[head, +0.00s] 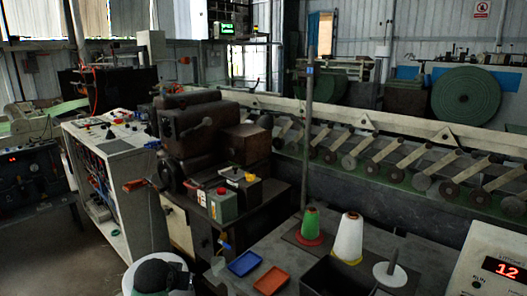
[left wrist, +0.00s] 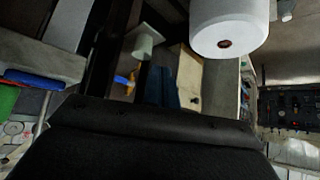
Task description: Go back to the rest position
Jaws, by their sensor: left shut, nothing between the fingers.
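The dark body of my left gripper (left wrist: 150,140) fills the bottom of the left wrist view. It is shut, with nothing seen held in it; its fingertips are hard to make out. My right gripper is in neither view. In the head view a grey worktable (head: 410,246) carries a green thread cone (head: 310,223), a white thread cone (head: 348,238) and an empty spindle on a white disc (head: 390,275). A blue tray (head: 244,263) and an orange tray (head: 271,281) lie at its near left.
A dark machine (head: 190,125) stands left of centre, with a control box (head: 222,206) in front. A white cabinet (head: 120,160) is left of it. A display box (head: 495,262) reading 12 is at lower right. A long roller line (head: 400,150) runs behind. Floor shows at lower left.

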